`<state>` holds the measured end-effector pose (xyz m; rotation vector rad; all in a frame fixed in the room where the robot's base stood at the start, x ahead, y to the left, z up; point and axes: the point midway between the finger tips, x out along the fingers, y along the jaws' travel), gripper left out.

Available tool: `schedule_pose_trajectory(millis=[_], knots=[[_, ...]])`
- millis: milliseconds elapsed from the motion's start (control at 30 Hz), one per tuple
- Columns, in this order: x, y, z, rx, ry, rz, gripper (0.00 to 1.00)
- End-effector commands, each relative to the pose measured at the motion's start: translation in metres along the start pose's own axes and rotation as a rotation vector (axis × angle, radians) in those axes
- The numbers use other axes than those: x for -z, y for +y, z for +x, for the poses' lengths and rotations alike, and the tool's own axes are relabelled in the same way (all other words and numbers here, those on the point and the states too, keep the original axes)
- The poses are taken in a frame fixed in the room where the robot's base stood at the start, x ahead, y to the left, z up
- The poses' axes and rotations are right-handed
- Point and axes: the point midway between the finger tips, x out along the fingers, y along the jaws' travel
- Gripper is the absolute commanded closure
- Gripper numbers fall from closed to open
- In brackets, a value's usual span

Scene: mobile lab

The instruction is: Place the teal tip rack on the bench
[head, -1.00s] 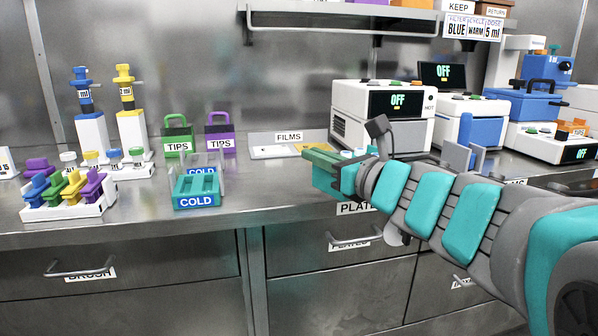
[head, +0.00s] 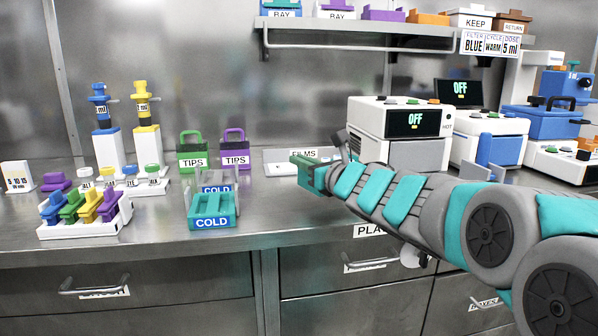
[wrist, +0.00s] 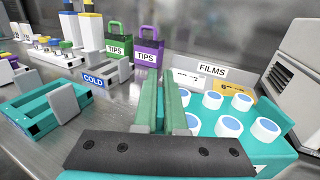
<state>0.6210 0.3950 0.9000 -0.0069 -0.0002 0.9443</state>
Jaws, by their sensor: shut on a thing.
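My gripper (head: 308,172) reaches in from the right over the bench (head: 285,215), in front of the FILMS sign. In the wrist view, its two upright green-grey fingers (wrist: 163,105) are close together. The teal tip rack (wrist: 249,145), with several white, blue-topped round pieces, sits directly to the right of the fingers. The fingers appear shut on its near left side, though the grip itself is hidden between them. In the head view the arm and fingers mostly hide the rack. I cannot tell whether its underside touches the bench.
A teal COLD tray (head: 212,222) stands left of my gripper, with another COLD holder (head: 217,180) behind it. Green (head: 193,152) and purple (head: 234,151) TIPS boxes stand behind. A vial rack (head: 84,230) is further left. Machines (head: 400,120) stand right. Bare bench lies in front.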

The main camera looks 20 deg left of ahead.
Motion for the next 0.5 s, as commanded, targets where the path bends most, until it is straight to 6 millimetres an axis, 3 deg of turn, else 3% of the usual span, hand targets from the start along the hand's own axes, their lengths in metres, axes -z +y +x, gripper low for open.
schedule_pose_trajectory(millis=[267,500], knots=[[0.000,-0.004,0.018,0.000,-0.001,0.000,1.00],[0.031,-0.005,0.019,0.001,0.001,0.004,1.00]])
